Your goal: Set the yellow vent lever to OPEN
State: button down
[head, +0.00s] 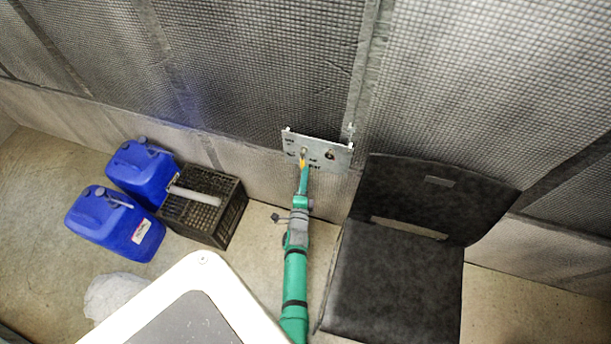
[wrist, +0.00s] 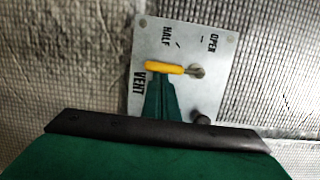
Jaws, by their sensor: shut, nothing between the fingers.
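The yellow vent lever (wrist: 164,68) is on a pale metal panel (wrist: 150,38) fixed to the wall. In the wrist view its handle points left from a metal pivot, below the HALF label and just above the VENT label. It is turned away from the OPEN label and mark at upper right. In the head view the lever (head: 302,161) hangs downward on the panel (head: 340,155). My gripper (wrist: 160,82) is shut and empty, its green fingertips right beside the handle's lower edge. I cannot tell whether they touch it. It also shows in the head view (head: 303,171).
A dark round knob (wrist: 201,117) sits lower on the panel. A black chair (head: 395,275) stands right of my arm. A dark crate (head: 215,222) and two blue canisters (head: 117,225) stand on the floor at left. The quilted wall is close behind the panel.

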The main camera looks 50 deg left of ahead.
jog(key=shift+a, duration=0.1)
jog(key=shift+s+a+f+m, duration=0.1)
jog(key=shift+a+m, duration=0.05)
jog(key=shift+m, duration=0.15)
jog(key=shift+a+m, duration=0.15)
jog(key=shift+m, duration=0.15)
jog(key=shift+m, duration=0.3)
